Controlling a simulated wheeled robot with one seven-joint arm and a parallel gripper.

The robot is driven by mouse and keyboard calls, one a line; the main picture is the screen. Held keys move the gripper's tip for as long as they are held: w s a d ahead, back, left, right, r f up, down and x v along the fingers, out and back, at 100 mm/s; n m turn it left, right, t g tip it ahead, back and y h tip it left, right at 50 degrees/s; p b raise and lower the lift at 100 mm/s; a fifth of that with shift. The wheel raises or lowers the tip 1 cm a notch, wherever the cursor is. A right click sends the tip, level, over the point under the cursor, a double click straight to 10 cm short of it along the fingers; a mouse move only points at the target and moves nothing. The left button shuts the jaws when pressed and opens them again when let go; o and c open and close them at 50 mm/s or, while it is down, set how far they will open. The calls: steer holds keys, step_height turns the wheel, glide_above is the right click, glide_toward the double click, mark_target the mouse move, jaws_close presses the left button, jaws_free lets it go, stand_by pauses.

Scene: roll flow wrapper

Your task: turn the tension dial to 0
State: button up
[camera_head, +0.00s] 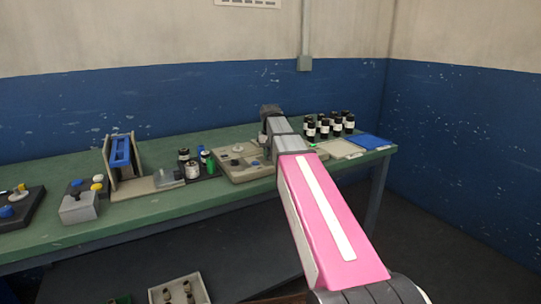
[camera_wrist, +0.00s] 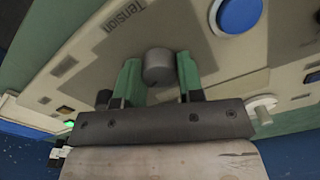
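In the wrist view, a grey round dial (camera_wrist: 158,67) stands on the beige panel (camera_wrist: 90,49) below the printed word "Tension". My gripper (camera_wrist: 160,72) has its two green fingers apart, one on each side of the dial. The fingers are very close to the dial's sides. I cannot tell whether they press on it or leave a thin gap. No pointer mark or scale number on the dial is readable. In the head view, my pink arm reaches over the green bench to the beige machine (camera_head: 228,170), and it hides my gripper and the dial.
A large blue button (camera_wrist: 240,14) is right of the dial, and a white knob (camera_wrist: 262,104) is lower right. A green light (camera_wrist: 69,124) shows at left. On the bench (camera_head: 75,235) are several dark bottles (camera_head: 336,122), a blue pad (camera_head: 369,141) and a blue-topped stand (camera_head: 121,151).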

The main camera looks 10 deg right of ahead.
steer(key=shift+n, duration=0.3)
steer(key=shift+c, duration=0.3)
steer(key=n, duration=0.3)
steer(key=shift+n, duration=0.3)
steer(key=n, duration=0.4)
steer(key=shift+n, duration=0.3)
steer(key=n, duration=0.9)
steer(key=o, duration=0.9)
